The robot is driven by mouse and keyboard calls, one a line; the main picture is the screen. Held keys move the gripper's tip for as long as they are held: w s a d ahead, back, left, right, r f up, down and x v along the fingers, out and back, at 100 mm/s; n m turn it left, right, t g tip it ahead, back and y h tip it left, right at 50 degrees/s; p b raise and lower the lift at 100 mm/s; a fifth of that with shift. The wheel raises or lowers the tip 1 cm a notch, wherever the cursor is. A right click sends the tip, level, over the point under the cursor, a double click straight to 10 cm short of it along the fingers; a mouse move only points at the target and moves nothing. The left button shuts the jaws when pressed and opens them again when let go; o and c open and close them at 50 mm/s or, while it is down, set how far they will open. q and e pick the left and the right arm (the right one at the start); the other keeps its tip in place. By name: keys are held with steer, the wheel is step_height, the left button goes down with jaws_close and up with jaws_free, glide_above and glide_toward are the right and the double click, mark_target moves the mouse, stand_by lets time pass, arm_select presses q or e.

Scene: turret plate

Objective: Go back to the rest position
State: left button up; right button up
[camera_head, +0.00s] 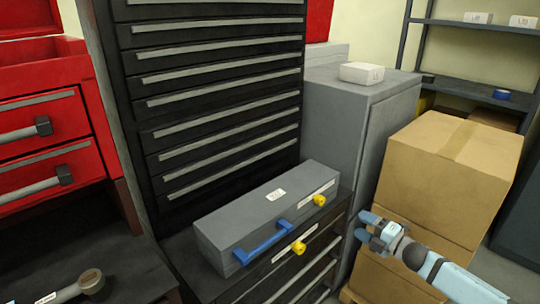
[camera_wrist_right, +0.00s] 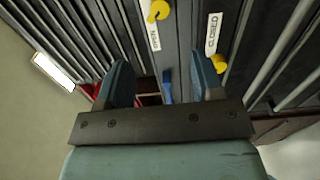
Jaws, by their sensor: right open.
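My right gripper (camera_head: 364,226) is open and empty in the head view. It is in the air to the right of the grey box (camera_head: 245,210) and in front of the cardboard boxes. The right wrist view shows its two spread fingers (camera_wrist_right: 164,80) with nothing held between them. The grey box has a blue handle (camera_head: 262,244), which also shows beyond the fingers in the wrist view (camera_wrist_right: 167,88). Yellow knobs (camera_head: 319,200) sit on the box front and on the drawer below it. My left gripper is in neither view.
A black drawer cabinet (camera_head: 215,80) stands behind the box. Stacked cardboard boxes (camera_head: 440,165) stand close by my right gripper. A grey cabinet (camera_head: 345,115) with a white box (camera_head: 362,72) stands behind. Red drawers (camera_head: 40,125) and a dark bench (camera_head: 125,265) are at left.

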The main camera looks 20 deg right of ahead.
steer(key=shift+a, duration=0.1)
steer(key=s+a+f+m+g+h, duration=0.1)
steer(key=s+a+f+m+h, duration=0.1)
steer(key=s+a+f+m, duration=0.5)
steer(key=s+a+f+m+g+h, duration=0.1)
steer(key=s+a+f+m, duration=0.3)
steer(key=a, duration=0.5)
steer(key=s+a+f+m+g, duration=0.2)
steer(key=s+a+m+g, duration=0.2)
steer(key=s+a+m, duration=0.7)
arm_select(q)
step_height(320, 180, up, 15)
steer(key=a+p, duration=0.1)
steer(key=p, duration=1.8)
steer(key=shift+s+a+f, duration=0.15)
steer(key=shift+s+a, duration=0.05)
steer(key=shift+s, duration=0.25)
arm_select(e)
step_height(320, 180, up, 15)
steer(key=s+a+n+h, duration=0.1)
steer(key=s+a+n, duration=0.1)
steer(key=shift+s+f, duration=0.2)
steer(key=shift+s, duration=0.2)
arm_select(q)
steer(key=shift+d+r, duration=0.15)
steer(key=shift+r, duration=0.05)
arm_select(e)
steer(key=shift+c, duration=0.2)
